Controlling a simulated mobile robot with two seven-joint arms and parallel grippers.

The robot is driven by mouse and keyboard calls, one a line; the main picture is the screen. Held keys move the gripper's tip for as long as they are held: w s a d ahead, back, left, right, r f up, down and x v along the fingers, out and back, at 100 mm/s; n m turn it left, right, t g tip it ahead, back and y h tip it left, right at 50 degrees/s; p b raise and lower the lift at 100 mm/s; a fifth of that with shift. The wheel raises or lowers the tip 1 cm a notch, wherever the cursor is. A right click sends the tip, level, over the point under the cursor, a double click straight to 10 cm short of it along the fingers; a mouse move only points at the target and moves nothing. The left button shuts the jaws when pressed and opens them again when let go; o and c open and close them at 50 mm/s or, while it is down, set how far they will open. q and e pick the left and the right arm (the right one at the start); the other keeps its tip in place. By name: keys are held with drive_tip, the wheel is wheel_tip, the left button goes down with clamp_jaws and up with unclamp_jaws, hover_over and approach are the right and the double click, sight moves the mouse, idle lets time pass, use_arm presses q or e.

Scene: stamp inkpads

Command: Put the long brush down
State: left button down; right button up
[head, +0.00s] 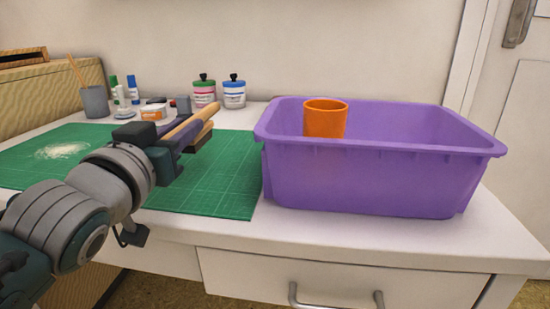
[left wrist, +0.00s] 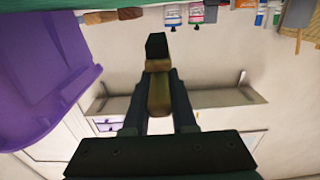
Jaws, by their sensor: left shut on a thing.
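The long brush (head: 190,124) has a pale wooden handle and is held in my left gripper (head: 178,145), above the green cutting mat (head: 225,185). In the left wrist view the brush (left wrist: 158,92) lies between the two fingers of the left gripper (left wrist: 158,85), with a dark end pointing away. The gripper is shut on it. A darker wooden block shape (head: 203,136) shows just under the handle in the head view; I cannot tell whether it is part of the brush. My right gripper is not in view.
A purple bin (head: 360,185) with an orange cup (head: 325,119) in it stands right of the mat. A grey cup (head: 95,102) with sticks, small bottles and two jars (head: 204,92) line the back. A pale powdery patch (head: 62,151) lies on the mat's left. The mat's front right is clear.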

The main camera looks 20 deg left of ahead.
sight(188, 152)
use_arm(q)
wheel_tip(188, 152, down, 4)
drive_tip(key=shift+b, duration=1.15)
drive_tip(key=shift+f, duration=0.15)
drive_tip(key=shift+f, duration=0.1)
drive_tip(key=c, duration=0.7)
unclamp_jaws()
